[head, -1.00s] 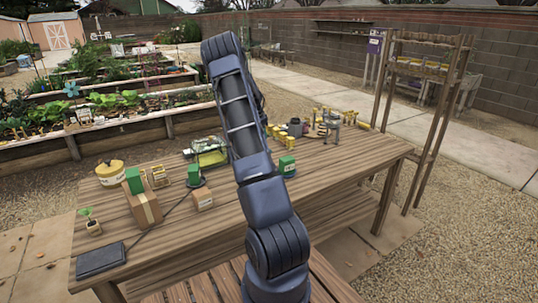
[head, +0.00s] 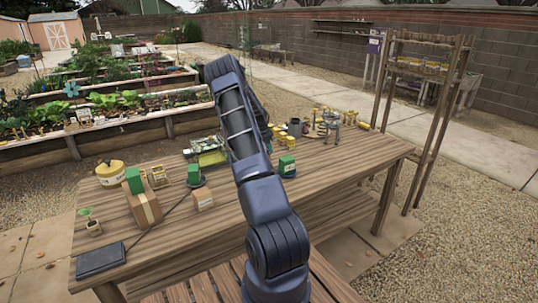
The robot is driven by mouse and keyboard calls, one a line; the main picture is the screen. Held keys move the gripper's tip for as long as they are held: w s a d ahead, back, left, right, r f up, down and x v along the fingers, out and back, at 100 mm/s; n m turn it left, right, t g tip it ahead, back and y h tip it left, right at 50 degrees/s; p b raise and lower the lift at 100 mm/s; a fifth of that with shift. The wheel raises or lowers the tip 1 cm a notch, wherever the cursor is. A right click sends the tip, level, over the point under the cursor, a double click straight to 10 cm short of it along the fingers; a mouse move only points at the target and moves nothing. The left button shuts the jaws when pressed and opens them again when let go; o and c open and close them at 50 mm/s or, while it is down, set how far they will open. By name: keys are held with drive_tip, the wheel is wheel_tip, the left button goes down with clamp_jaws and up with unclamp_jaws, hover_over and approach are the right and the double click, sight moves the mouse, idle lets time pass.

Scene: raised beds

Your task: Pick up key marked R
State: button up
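I cannot make out a key marked R in the head view. Many small yellow and grey items (head: 325,125) stand at the far right part of the wooden table (head: 232,222), too small to read any letters. My arm rises across the middle of the view and bends over the table. My gripper does not show; the arm hides that area and part of the tabletop.
On the table's left are a yellow pot (head: 110,174), a cardboard box (head: 144,206), a black flat pad (head: 100,259) with a cable, and a small carton (head: 203,198). A wooden rack (head: 430,130) stands right.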

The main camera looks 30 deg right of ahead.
drive_tip(key=x, duration=0.4)
drive_tip(key=shift+a+f, duration=0.25)
drive_tip(key=shift+f, duration=0.25)
clamp_jaws()
drive_tip(key=shift+r, duration=0.1)
